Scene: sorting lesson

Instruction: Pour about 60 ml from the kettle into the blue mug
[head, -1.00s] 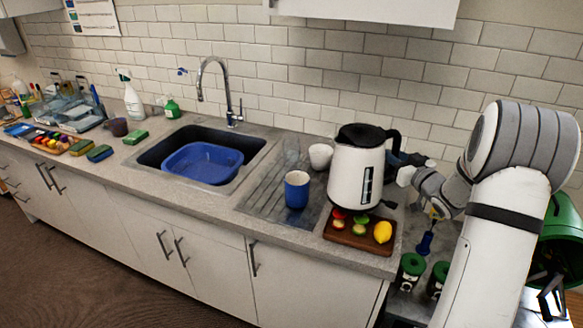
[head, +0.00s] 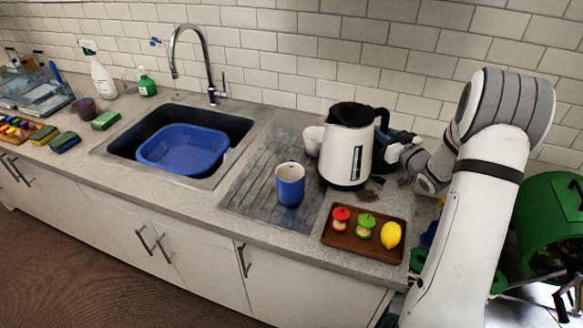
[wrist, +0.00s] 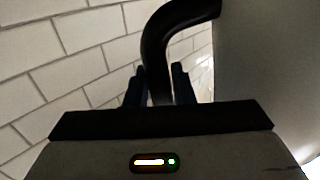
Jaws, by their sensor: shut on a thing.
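The white kettle (head: 343,157) with black lid and handle is upright over the counter at the right of the draining board. I cannot tell whether its bottom touches the counter. The blue mug (head: 290,187) stands upright on the draining board, left of and in front of the kettle and apart from it. My gripper (head: 389,143) is behind the kettle's right side, partly hidden. In the wrist view my gripper (wrist: 159,88) is shut on the black kettle handle (wrist: 155,45). The mug's contents and the kettle's water level cannot be made out.
A white mug (head: 313,140) stands close left of the kettle, partly hidden by it. A wooden tray (head: 345,247) with toy fruit and a lemon lies in front. The sink with a blue basin (head: 180,150) is left. A green bin (head: 548,225) is at right.

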